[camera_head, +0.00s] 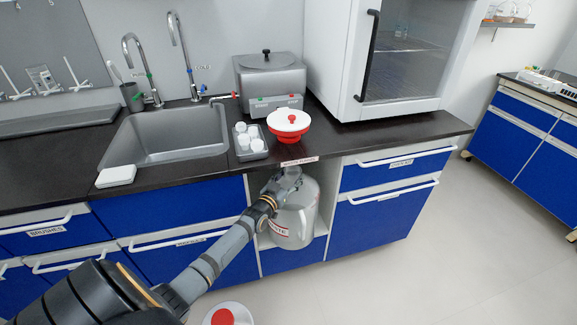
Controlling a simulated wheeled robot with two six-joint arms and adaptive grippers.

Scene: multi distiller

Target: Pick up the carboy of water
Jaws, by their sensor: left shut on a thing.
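A white-grey carboy (305,218) stands in the open bay under the counter, with a red-lettered label on its front that seems to end in "STE". My left arm reaches in from the lower left. My left gripper (284,182) is at the top of this carboy and is shut on it, seemingly at its neck or handle; the fingertips are partly hidden. A second round white container with a red cap (222,317) is on the floor at the bottom edge, mostly cut off; I cannot tell its contents. My right gripper is not in view.
Blue drawers flank the bay. The floor at right is clear.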

